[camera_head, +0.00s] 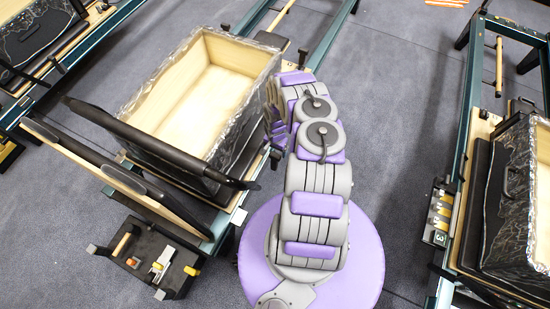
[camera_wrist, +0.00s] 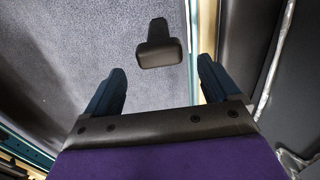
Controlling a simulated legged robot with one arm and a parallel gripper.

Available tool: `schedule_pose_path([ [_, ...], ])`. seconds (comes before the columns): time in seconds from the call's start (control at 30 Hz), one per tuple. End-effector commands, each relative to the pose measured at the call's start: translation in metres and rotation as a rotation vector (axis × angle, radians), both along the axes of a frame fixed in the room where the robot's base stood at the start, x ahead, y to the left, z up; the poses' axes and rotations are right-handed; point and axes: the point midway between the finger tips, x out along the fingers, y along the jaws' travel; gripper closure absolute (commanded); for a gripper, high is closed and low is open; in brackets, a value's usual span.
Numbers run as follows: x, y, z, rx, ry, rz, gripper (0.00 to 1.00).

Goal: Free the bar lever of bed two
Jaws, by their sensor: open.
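The middle bed in the head view has a teal frame (camera_head: 340,22) and a black padded bar (camera_head: 165,150) across its near end; I see no number on it, so I cannot confirm it is bed two. My gripper (camera_wrist: 162,68) is open and empty in the wrist view, its dark teal fingers apart. A dark rounded pad on a short stem (camera_wrist: 158,52) shows beyond and between the fingertips, apart from them, over grey carpet. It may be the lever; I cannot tell. In the head view my arm reaches to the right side of the middle bed, and my fingertips are unclear.
An open wooden box with a crinkled dark covering (camera_head: 200,85) sits on the middle bed. A black block with a wooden peg and yellow knob (camera_head: 150,262) is at its near end. The right bed (camera_head: 460,180) carries a tag with 3 (camera_head: 437,238). Grey carpet lies between the beds.

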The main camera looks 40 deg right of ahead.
Motion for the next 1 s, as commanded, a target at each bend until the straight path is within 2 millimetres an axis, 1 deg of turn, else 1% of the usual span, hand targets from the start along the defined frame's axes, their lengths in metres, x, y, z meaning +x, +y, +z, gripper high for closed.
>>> schedule_pose_path([
  [0.03, 0.001, 0.000, -0.013, 0.000, -0.002, 0.000, 0.11],
  [0.2, 0.000, 0.003, -0.039, -0.004, 0.001, -0.001, 0.11],
  [0.4, 0.001, 0.004, -0.055, -0.010, -0.001, 0.001, 0.11],
  [0.6, 0.001, 0.001, -0.063, -0.005, -0.001, 0.000, 0.11],
  [0.83, 0.000, 0.000, -0.064, -0.004, 0.001, 0.000, 0.11],
  [0.87, 0.000, 0.000, -0.064, -0.004, 0.000, 0.000, 0.13],
  [1.0, 0.001, 0.002, -0.063, -0.007, -0.001, 0.001, 0.26],
])
